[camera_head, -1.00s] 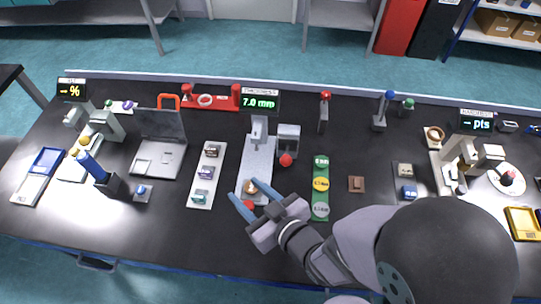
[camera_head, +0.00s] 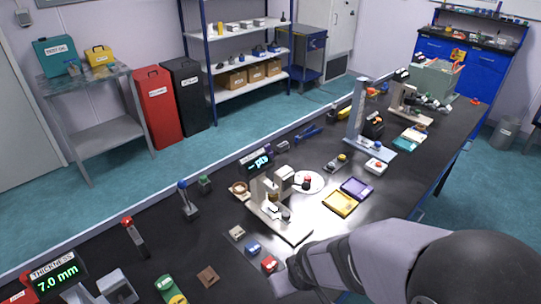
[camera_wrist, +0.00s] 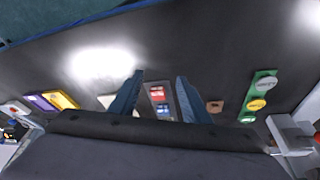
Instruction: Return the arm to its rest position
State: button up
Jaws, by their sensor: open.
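My gripper (camera_wrist: 160,98) shows in the wrist view with its two blue fingers spread apart and nothing between them. The fingers are seen over the black bench. A narrow holder with a red block (camera_wrist: 157,91) and a blue block lies below, seen between the fingers. In the head view my grey arm reaches in from the lower right. Its wrist ends beside the red block (camera_head: 269,264), and the fingers cannot be made out there.
The hardness gauge (camera_head: 272,200) stands just behind my arm. A yellow tray (camera_head: 340,203) and a purple tray (camera_head: 357,188) lie to its right. A green strip (camera_head: 170,289) and a brown square (camera_head: 208,276) lie left. A tall grey stand (camera_head: 357,128) is further back.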

jog(key=s+d+r+m+g+h, duration=0.1)
jog(key=s+d+m, duration=0.4)
jog(key=d, duration=0.6)
jog(key=s+r+g, duration=0.1)
jog(key=s+g, duration=0.1)
jog(key=shift+s+r+g, duration=0.2)
jog(key=shift+s+g, duration=0.1)
jog(key=shift+s, duration=0.05)
